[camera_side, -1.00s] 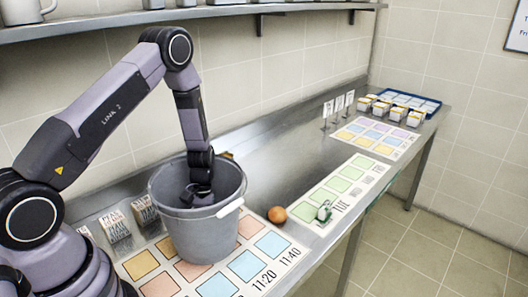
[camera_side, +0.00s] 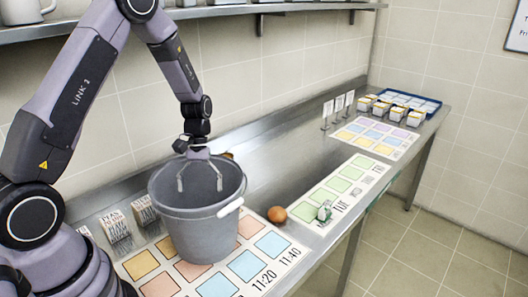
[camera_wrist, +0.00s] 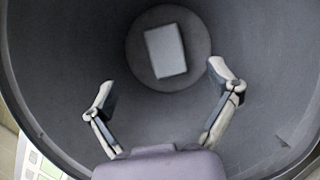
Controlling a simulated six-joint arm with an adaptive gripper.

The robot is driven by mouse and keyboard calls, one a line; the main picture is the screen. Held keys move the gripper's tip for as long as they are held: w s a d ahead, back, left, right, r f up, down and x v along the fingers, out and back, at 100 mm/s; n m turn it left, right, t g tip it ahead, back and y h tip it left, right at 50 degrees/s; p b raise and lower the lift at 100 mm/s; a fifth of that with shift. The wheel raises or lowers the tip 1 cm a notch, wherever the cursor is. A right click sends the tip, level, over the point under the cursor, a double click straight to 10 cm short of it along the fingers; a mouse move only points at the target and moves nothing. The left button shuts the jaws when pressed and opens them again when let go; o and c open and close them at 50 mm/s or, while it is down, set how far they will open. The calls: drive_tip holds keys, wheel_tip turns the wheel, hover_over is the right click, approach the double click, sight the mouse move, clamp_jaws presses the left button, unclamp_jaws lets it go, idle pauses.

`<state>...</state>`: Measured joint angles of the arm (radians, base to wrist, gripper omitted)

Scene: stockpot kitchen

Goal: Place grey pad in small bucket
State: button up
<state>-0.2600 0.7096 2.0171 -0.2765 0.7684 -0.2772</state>
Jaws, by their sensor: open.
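The grey bucket (camera_side: 195,235) stands upright on the printed mat at the front of the counter, its white handle grip hanging over the right side. My gripper (camera_side: 200,187) is open and empty, with its fingers inside the bucket's mouth near the rim. In the wrist view I look down into the bucket (camera_wrist: 60,70). A light grey, rectangular pad (camera_wrist: 166,50) lies on the bucket's round floor, well beyond my fingertips (camera_wrist: 162,80) and apart from them. The bucket's wall hides the pad in the side view.
A blue tray (camera_side: 435,105) of white containers is far right.

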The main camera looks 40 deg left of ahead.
wheel_tip(320, 180, up, 11)
drive_tip(key=s+d+m+t+y, duration=0.1)
drive_tip(key=s+d+m+t, duration=0.1)
drive_tip(key=m, duration=0.1)
drive_tip(key=s+d+r+m+t+y, duration=0.2)
drive_tip(key=s+r+m+t, duration=0.3)
drive_tip(key=s+r, duration=1)
drive_tip(key=shift+s+d+r+m+t, duration=0.2)
drive_tip(key=shift+s+d+m+t, duration=0.3)
drive_tip(key=shift+t, duration=0.4)
